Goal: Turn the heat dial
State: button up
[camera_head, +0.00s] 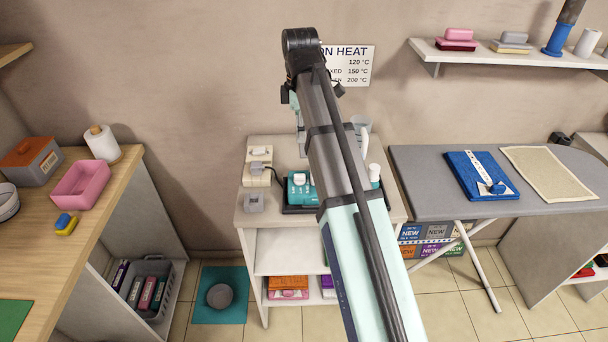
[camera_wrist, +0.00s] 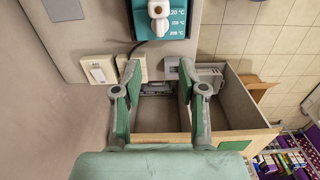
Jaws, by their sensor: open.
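The heat dial is a white knob (camera_head: 299,179) on a teal unit (camera_head: 299,194) standing on the cabinet top, left of my arm. In the wrist view the dial (camera_wrist: 158,9) is at the top edge, partly cut off, on the teal unit (camera_wrist: 178,32) with 120, 150 and 200 °C marks. My gripper (camera_wrist: 157,70) is open and empty, its fingers apart from the dial, which lies beyond the fingertips. In the head view my arm hides part of the unit and most of the gripper.
A white switch (camera_wrist: 100,70) and a socket with a plug and cord (camera_head: 258,166) are close to the teal unit. A grey block (camera_head: 254,202) sits at the cabinet's front left. An ironing board (camera_head: 430,190) is right. An iron heat sign (camera_head: 356,66) hangs behind.

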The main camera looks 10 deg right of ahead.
aim_at(301, 175)
notch_tip(301, 175, down, 15)
jog(key=p, duration=0.3)
jog(key=shift+f, duration=0.15)
grip_shut()
